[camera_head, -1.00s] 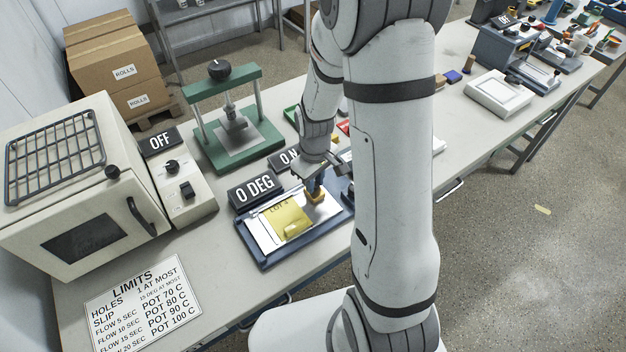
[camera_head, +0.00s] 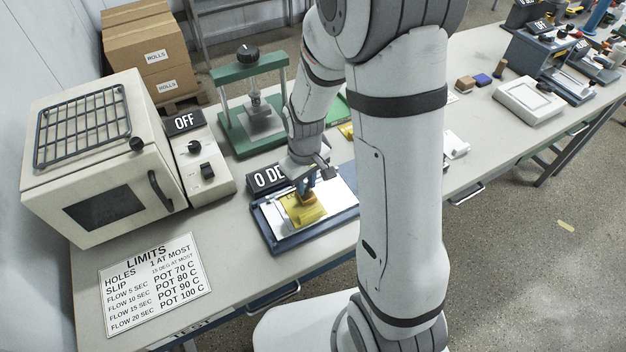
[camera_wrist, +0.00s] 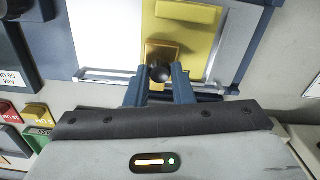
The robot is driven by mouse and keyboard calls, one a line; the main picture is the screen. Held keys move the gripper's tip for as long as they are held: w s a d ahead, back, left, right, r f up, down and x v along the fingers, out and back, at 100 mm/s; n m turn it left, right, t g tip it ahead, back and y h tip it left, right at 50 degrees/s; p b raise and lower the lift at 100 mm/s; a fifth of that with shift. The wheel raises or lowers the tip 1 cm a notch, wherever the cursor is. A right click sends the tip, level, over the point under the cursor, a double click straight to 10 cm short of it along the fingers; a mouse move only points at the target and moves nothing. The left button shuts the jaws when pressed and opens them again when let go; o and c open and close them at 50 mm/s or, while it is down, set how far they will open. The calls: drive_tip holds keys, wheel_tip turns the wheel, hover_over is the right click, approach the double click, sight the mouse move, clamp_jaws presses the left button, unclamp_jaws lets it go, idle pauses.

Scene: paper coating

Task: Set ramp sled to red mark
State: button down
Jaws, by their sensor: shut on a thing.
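The sled, a small tan-gold block (camera_head: 302,200) with a dark knob (camera_wrist: 159,72), is over the yellow sheet (camera_head: 310,217) on the ramp's white bed. The ramp (camera_head: 283,243) has a dark blue frame and lies flat beside a "0 DEG" display (camera_head: 265,178). My gripper (camera_wrist: 159,82) is shut on the sled by its knob, with blue fingers on both sides. I cannot tell whether the sled touches the sheet. No red mark shows on the ramp in either current view; my gripper and arm hide part of it.
A green press (camera_head: 250,130) stands behind the ramp. An oven (camera_head: 97,165) with an "OFF" control box (camera_head: 205,165) is at left. A limits sheet (camera_head: 155,283) lies at the front left.

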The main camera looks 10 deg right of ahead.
drive_tip(key=shift+a, duration=0.2)
drive_tip(key=c, duration=1.3)
unclamp_jaws()
drive_tip(key=shift+d, duration=0.15)
drive_tip(key=shift+o, duration=0.2)
drive_tip(key=shift+r+b, duration=0.3)
drive_tip(key=shift+r, duration=3.6)
